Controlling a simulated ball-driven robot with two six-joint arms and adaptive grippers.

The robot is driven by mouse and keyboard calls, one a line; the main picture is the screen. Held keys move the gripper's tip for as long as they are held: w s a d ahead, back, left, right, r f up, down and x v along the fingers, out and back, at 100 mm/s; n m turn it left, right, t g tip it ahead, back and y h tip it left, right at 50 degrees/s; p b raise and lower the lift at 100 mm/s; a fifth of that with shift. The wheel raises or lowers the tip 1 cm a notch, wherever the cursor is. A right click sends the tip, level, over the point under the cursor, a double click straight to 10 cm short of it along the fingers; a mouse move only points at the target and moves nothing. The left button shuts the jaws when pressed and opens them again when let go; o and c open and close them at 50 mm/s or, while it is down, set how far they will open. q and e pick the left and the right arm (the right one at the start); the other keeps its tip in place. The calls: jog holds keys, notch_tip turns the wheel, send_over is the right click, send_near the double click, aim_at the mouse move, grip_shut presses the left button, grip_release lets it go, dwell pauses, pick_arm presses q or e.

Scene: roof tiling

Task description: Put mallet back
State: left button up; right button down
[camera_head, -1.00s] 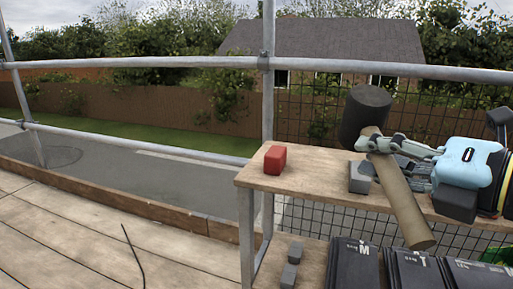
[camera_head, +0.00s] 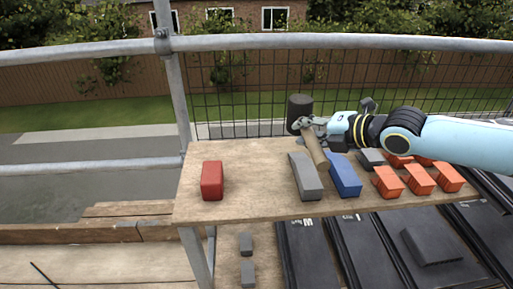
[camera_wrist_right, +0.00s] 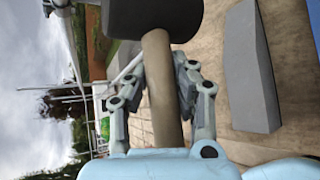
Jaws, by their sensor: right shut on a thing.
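The mallet has a dark cylindrical head (camera_head: 299,110) and a wooden handle (camera_head: 315,150). My right gripper (camera_head: 308,124) is shut on the handle just below the head. The mallet is tilted, head toward the back edge of the wooden shelf (camera_head: 250,180), handle end toward me. Whether it touches the shelf is unclear. In the right wrist view the handle (camera_wrist_right: 160,75) runs between the two fingers, with the head (camera_wrist_right: 150,18) at the top. My left gripper is not in view.
On the shelf are a red block (camera_head: 212,180), a long grey block (camera_head: 305,176), a blue block (camera_head: 345,176) and several orange blocks (camera_head: 418,177). The shelf is clear between the red and grey blocks. Dark panels (camera_head: 305,255) lie below; a rail and mesh stand behind.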

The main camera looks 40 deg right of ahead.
jog(key=w+a+f+b, duration=0.1)
jog(key=w+a+f, duration=0.1)
jog(key=w, duration=0.1)
jog(key=w+a+f+b, duration=0.1)
jog(key=w+a+f, duration=0.1)
jog(key=a, duration=0.1)
jog(key=w+a+f+b, duration=0.1)
jog(key=w+a+f, duration=0.1)
jog(key=w+f, duration=0.1)
jog(key=shift+w+a, duration=0.25)
jog(key=shift+w, duration=0.1)
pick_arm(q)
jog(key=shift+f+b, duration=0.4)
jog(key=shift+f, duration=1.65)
pick_arm(e)
jog(key=shift+f, duration=1.9)
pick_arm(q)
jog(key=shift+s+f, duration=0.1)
pick_arm(e)
jog(key=shift+f, duration=0.1)
jog(key=shift+f, duration=0.1)
jog(key=c, duration=1.4)
grip_release()
jog(key=shift+s, duration=0.1)
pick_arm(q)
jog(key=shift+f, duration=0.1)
